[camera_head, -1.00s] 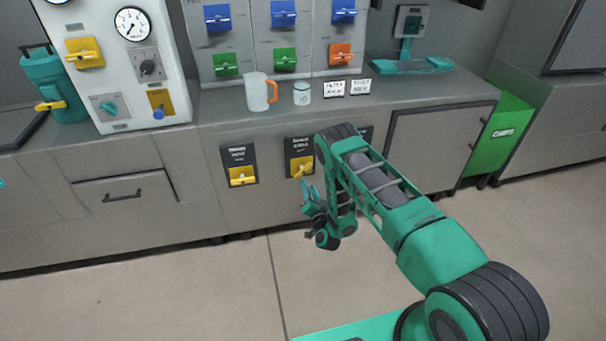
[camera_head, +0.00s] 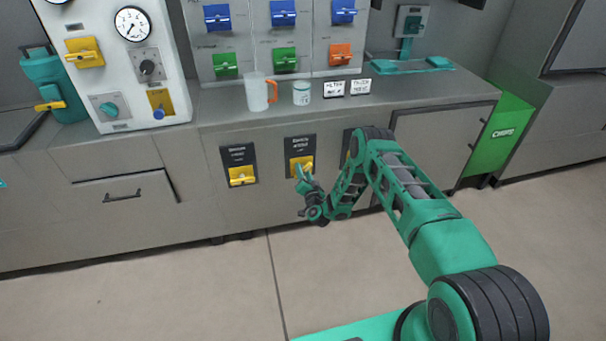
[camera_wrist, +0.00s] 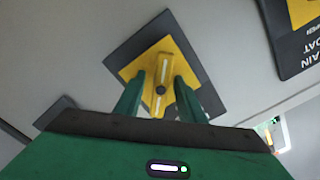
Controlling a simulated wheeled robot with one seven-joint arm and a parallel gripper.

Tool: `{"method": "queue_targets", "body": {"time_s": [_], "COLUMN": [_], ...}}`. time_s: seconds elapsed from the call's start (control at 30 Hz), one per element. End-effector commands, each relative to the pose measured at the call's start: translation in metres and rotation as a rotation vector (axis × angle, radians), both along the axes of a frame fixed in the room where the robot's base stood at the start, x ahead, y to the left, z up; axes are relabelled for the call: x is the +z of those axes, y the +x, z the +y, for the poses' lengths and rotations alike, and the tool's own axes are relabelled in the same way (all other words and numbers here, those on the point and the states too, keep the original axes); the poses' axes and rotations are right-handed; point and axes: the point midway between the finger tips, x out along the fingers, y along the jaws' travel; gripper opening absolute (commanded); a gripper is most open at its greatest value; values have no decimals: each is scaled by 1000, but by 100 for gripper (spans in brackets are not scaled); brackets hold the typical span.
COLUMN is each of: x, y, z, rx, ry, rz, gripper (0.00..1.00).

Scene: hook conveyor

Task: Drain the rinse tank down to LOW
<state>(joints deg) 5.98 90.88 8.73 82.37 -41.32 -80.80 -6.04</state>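A yellow drain-type handle (camera_wrist: 161,70) on a dark plate shows in the wrist view. It is the middle one on the counter front, where its yellow plate (camera_head: 293,162) shows in the head view. The handle stands at a slant to its plate. My gripper (camera_wrist: 160,90) has one finger on each side of the handle, with gaps seen beside it, so it looks open. In the head view my gripper (camera_head: 303,180) partly covers this handle. A round gauge (camera_head: 133,23) is on the white panel; its reading is too small. I cannot tell which part is the rinse tank.
A similar yellow handle (camera_head: 241,175) is to the left, and another dark plate (camera_head: 347,143) is partly behind my arm. An orange-handled mug (camera_head: 257,93) and a white cup (camera_head: 301,93) stand on the counter. The floor in front is clear.

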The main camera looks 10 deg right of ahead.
Motion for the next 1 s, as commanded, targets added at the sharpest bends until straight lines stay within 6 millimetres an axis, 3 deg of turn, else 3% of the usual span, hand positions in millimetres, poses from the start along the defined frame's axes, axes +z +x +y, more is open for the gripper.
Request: {"method": "queue_targets", "body": {"time_s": [0.1, 0.27, 0.67, 1.0], "x": [0, 0, -1, -3], "y": [0, 0, -1, -1], "z": [0, 0, -1, -2], "rx": [0, 0, -1, -3], "ry": [0, 0, 41, 265], "rz": [0, 0, 2, 3], "gripper": [36, 0, 0, 0]}}
